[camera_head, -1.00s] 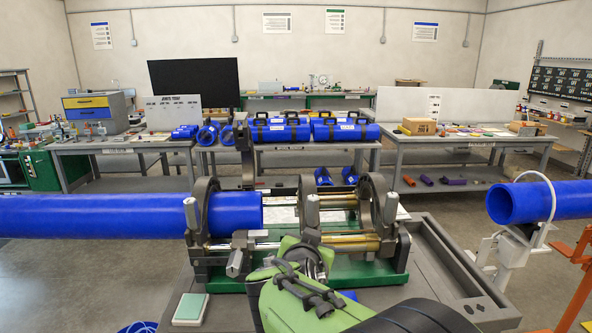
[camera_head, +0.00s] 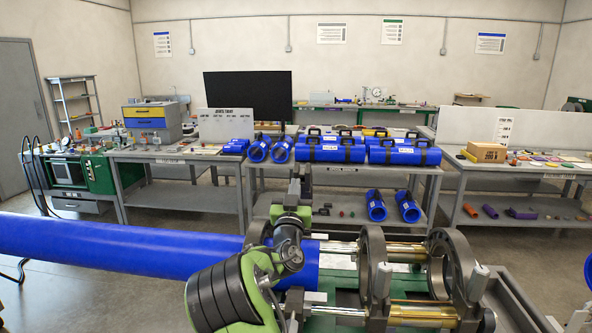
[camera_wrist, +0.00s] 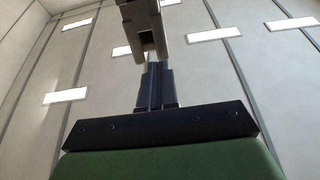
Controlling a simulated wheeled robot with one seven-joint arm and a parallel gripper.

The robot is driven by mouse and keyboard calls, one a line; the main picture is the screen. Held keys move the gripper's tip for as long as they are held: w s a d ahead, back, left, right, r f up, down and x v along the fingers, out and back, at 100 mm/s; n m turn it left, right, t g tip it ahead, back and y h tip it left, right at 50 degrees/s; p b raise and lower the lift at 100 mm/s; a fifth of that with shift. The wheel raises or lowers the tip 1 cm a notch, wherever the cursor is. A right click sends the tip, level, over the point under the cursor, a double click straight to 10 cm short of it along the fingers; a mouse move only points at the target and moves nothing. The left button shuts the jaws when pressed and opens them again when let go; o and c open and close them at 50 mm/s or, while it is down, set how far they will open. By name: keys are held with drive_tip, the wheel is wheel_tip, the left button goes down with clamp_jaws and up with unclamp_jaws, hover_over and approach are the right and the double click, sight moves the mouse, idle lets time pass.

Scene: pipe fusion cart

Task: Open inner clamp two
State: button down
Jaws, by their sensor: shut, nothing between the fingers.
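The fusion clamps stand on a green cart bed. Two grey ring clamps (camera_head: 372,268) and (camera_head: 458,275) stand empty right of the long blue pipe (camera_head: 130,248). A grey upright clamp half (camera_head: 304,170) rises behind the pipe's end, swung up. I cannot tell which clamp is number two. My gripper (camera_head: 294,192) points up beside this upright half, its fingers shut with nothing between them. My green wrist hides the clamp bases there. In the wrist view, my shut fingers (camera_wrist: 154,72) point up at a grey forked piece (camera_wrist: 144,28); contact is unclear.
Upright clamp handles (camera_head: 381,280) and (camera_head: 479,282) stand at the front of the rings. Workbenches (camera_head: 340,172) with blue pipe pieces stand behind, across clear floor.

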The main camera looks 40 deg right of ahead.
drive_tip(key=shift+p+x, duration=0.35)
drive_tip(key=shift+x, duration=0.85)
